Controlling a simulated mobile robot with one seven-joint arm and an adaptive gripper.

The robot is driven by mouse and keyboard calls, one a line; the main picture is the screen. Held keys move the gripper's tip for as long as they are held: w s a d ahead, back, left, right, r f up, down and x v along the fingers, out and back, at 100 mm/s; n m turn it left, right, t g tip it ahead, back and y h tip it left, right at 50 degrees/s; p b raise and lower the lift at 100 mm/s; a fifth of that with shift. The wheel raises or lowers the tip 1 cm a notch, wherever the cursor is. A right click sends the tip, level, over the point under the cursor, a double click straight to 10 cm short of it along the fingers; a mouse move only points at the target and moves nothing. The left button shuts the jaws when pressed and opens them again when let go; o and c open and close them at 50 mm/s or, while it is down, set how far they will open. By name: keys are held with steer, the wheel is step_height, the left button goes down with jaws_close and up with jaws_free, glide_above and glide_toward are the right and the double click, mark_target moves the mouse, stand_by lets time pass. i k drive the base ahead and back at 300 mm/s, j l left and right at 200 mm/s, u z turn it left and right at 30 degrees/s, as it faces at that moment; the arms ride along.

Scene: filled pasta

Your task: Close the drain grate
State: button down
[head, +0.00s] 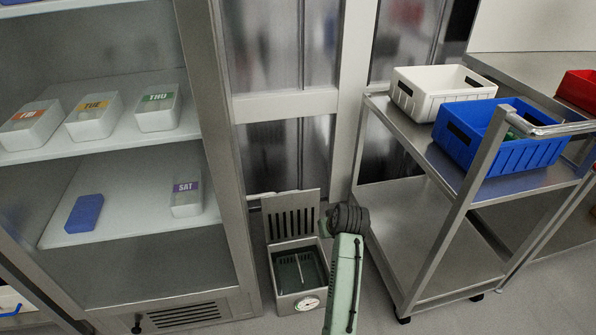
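The drain grate (291,216) is a grey slotted panel. It stands raised, near upright, at the back edge of a square metal drain box (285,304) on the floor. The box is open on top and its dark inside shows, with a thin upright rod in it. A round white dial sits on its front right corner. My green arm reaches up from the bottom, just right of the box. Its end (326,224), by a dark ribbed joint, is just right of the grate. I cannot make out the fingers or whether they touch the grate.
A steel cabinet (219,130) with day-labelled tubs and a blue block stands close on the left. A metal trolley (415,190) with a white bin (440,95) and a blue bin (505,155) stands close on the right. Some floor (375,305) is clear between box and trolley.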

mark_target(287, 215)
steer(key=i+j, duration=0.25)
steer(key=i, duration=0.25)
steer(key=i+j, duration=0.2)
steer(key=i, duration=0.25)
